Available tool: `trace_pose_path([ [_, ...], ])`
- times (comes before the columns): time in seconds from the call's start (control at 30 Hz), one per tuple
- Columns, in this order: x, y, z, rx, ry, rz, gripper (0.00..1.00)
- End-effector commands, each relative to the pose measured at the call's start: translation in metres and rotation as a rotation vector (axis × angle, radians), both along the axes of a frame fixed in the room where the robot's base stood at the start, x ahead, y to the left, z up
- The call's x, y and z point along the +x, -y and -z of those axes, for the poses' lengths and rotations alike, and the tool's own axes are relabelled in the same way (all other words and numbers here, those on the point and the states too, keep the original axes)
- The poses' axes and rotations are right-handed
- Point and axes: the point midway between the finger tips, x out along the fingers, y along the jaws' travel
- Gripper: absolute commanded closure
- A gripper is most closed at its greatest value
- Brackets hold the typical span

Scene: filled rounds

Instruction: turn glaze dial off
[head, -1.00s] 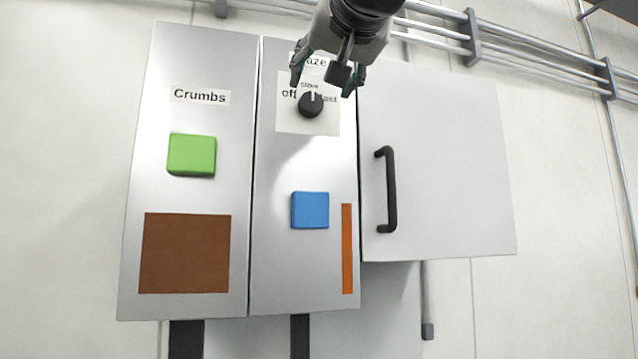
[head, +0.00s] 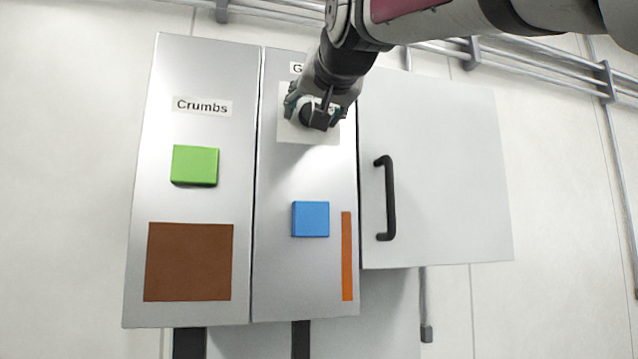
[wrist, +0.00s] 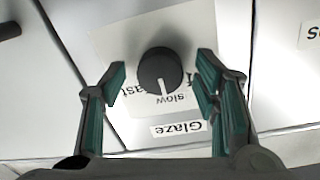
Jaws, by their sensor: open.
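The glaze dial (wrist: 158,66) is a round black knob on a white plate (wrist: 115,33). The wrist view shows it upside down, with its white pointer line at "slow", on the side of the "Glaze" label (wrist: 182,131). Part of "fast" and an "f" show beside the knob. My gripper (wrist: 162,72) is open, with one green-padded finger on each side of the knob and a gap to each. In the head view my gripper (head: 315,114) is in front of the plate and largely hides the dial and its lettering.
Below the dial is a blue square button (head: 310,219) and an orange strip (head: 346,256). The left panel has a "Crumbs" label (head: 202,106), a green button (head: 195,165) and a brown square (head: 188,262). A black handle (head: 388,198) sticks out on the right door.

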Motion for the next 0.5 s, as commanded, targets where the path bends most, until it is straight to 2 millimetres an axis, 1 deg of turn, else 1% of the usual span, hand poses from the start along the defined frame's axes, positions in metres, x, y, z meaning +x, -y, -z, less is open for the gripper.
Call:
trace_pose_path([
  [0.17,-0.0001,-0.0002,-0.0001,0.0,0.0,0.0,0.44],
  [0.2,-0.0001,-0.0002,-0.0001,0.0,0.0,0.0,0.53],
  [0.37,-0.0003,-0.0002,-0.0001,0.0,0.0,0.0,0.9],
  [0.4,-0.0003,-0.0002,-0.0001,0.0,0.0,0.0,0.93],
  [0.5,-0.0003,-0.0002,-0.0001,-0.001,0.0,0.0,0.93],
])
